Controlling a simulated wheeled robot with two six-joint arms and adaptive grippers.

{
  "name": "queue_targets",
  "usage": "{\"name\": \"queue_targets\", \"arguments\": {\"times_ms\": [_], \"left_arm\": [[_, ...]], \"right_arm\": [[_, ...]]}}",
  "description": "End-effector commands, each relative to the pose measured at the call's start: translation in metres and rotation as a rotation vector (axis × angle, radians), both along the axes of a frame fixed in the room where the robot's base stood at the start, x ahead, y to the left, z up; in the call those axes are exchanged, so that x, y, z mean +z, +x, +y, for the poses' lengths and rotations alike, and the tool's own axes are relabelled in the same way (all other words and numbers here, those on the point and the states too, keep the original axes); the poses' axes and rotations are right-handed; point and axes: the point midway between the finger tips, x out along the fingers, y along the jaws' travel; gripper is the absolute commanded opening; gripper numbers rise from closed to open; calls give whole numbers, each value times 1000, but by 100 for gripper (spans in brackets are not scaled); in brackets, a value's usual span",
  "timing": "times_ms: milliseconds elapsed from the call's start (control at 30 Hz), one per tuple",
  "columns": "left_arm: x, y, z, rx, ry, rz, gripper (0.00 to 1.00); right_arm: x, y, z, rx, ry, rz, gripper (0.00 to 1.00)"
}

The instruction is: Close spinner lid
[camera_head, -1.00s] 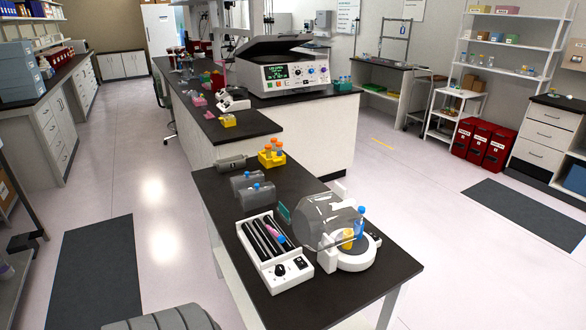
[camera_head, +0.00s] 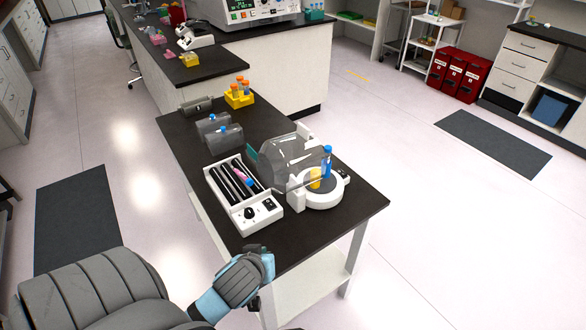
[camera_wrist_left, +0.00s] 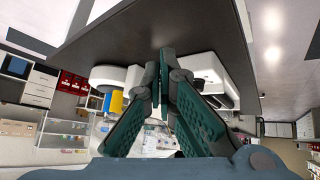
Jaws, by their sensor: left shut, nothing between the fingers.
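The spinner (camera_head: 322,198) has a round white base and stands on the near right part of the dark table. Its clear lid (camera_head: 285,158) stands open, tilted up toward the left. A blue-capped tube (camera_head: 327,163) and a yellow tube (camera_head: 316,178) are at the spinner. My left gripper (camera_head: 256,302) is low at the table's front edge, apart from the spinner; its fingers barely show there. In the left wrist view its green-padded fingers (camera_wrist_left: 163,68) are shut and empty, with the white spinner base (camera_wrist_left: 106,76) beyond. My right gripper is out of view.
A white tube roller (camera_head: 252,214) with a pink tube stands left of the spinner. The tabletop (camera_head: 358,205) right of the spinner is clear.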

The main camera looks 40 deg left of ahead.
Motion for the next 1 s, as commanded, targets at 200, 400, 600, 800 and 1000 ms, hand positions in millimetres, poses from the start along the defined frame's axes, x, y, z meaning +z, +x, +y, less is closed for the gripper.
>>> {"name": "queue_targets", "arguments": {"times_ms": [200,400,600,800,1000], "left_arm": [[116,76,48,443,-309,-664,0],[200,107,62,577,-662,-1087,0],[209,123,71,590,-721,-1137,0],[206,158,90,593,-722,-1136,0],[202,196,110,594,-722,-1134,0]], "right_arm": [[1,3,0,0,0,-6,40],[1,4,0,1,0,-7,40],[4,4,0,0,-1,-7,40],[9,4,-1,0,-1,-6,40],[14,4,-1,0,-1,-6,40]]}}
